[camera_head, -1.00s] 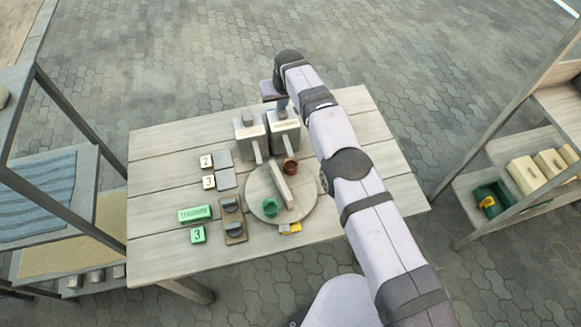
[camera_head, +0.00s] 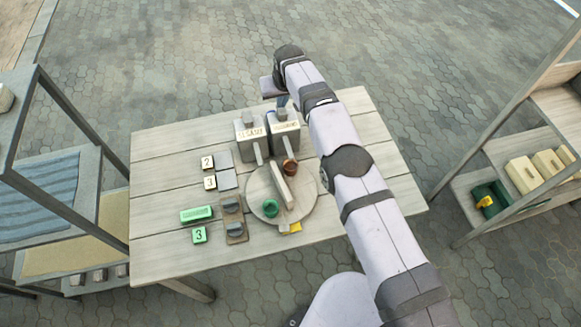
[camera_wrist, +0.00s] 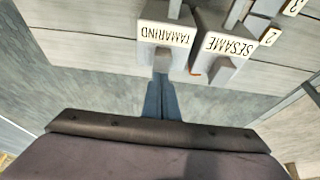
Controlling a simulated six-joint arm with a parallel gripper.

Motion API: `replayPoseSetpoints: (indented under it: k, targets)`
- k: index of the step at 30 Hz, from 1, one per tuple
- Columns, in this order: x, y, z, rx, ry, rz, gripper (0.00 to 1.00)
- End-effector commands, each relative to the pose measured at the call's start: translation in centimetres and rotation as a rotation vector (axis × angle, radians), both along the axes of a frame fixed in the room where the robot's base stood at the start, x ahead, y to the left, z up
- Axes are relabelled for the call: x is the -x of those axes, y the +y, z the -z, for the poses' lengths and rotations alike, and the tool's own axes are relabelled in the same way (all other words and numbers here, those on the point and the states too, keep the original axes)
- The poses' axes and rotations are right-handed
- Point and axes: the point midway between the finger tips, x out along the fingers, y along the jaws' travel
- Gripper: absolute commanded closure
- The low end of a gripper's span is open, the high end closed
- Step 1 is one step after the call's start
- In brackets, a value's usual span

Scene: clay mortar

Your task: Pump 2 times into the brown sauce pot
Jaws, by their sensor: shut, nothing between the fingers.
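The brown sauce pot (camera_head: 290,168) sits on the round board (camera_head: 308,204), below the spout of the tamarind dispenser (camera_head: 285,136). This grey box also shows in the wrist view (camera_wrist: 152,36), labelled TAMARIND. The sesame dispenser (camera_head: 250,143) stands to its left; its SESAME label shows in the wrist view (camera_wrist: 226,46). A green pot (camera_head: 271,208) sits at the board's front. My gripper (camera_wrist: 160,82) is shut and empty, with its blue-grey fingertips at the top of the tamarind dispenser. I cannot tell whether they touch its pump head. In the head view my arm partly hides the gripper.
A long bar (camera_head: 283,186) lies across the round board. Number tiles (camera_head: 209,182), green labels (camera_head: 197,214) and a brown block with dark knobs (camera_head: 234,218) lie left of it. Shelves stand at both sides.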

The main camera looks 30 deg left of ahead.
Motion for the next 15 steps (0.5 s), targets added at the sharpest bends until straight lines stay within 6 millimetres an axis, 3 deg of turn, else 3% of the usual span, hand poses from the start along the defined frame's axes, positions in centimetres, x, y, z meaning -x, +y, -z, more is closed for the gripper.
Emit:
replayPoseSetpoints:
  k: [15]
  targets:
    - [-0.02, 0.02, -0.65, -0.001, -0.001, 0.0, 1.0]
